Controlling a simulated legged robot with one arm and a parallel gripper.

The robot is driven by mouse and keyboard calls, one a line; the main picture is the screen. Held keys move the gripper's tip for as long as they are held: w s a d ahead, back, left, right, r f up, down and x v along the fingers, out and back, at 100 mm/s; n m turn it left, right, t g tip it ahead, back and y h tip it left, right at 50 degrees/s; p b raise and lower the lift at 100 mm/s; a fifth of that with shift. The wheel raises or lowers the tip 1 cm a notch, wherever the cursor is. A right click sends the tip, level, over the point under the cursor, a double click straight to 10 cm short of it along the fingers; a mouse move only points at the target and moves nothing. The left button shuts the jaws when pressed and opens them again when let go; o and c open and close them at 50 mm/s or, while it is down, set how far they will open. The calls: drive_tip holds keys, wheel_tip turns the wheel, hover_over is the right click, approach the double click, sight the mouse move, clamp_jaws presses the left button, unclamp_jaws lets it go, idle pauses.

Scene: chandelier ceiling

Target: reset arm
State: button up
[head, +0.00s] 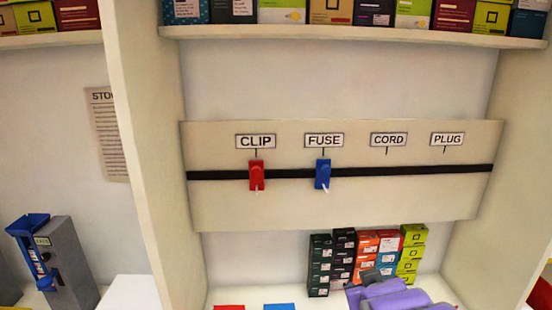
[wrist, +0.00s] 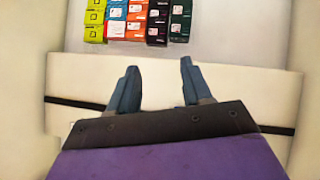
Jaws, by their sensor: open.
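My gripper (wrist: 158,82) is open and empty in the wrist view, its two blue-grey fingers spread apart. Part of my purple and grey arm shows at the bottom right of the head view. A cream panel (head: 340,208) with a black strip carries the labels CLIP, FUSE, CORD and PLUG. A red piece (head: 256,175) sits on the strip under CLIP. A blue piece (head: 322,174) sits under FUSE. The strip under CORD and PLUG is bare. The panel also shows in the wrist view (wrist: 235,84), behind the fingers.
Stacked small boxes (head: 367,260) stand below the panel. A shelf (head: 350,37) with coloured boxes runs above it. An upright side wall (head: 150,150) bounds the left. A grey device (head: 67,265) with blue parts stands farther left. Red and blue flat items lie at the bottom edge.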

drive_tip(key=s+a+f+g, duration=0.1)
drive_tip(key=s+f+g, duration=0.2)
drive_tip(key=s, duration=0.5)
drive_tip(key=s+a+f+m+g+y, duration=0.1)
drive_tip(key=s+f+g, duration=0.3)
drive_tip(key=s, duration=0.5)
drive_tip(key=s+a+f+g, duration=0.2)
drive_tip(key=s+g, duration=0.3)
drive_tip(key=s, duration=0.3)
drive_tip(key=shift+s+a+f+m+y, duration=0.3)
drive_tip(key=shift+s+f+y, duration=0.1)
drive_tip(key=shift+f, duration=0.4)
drive_tip(key=shift+d, duration=0.1)
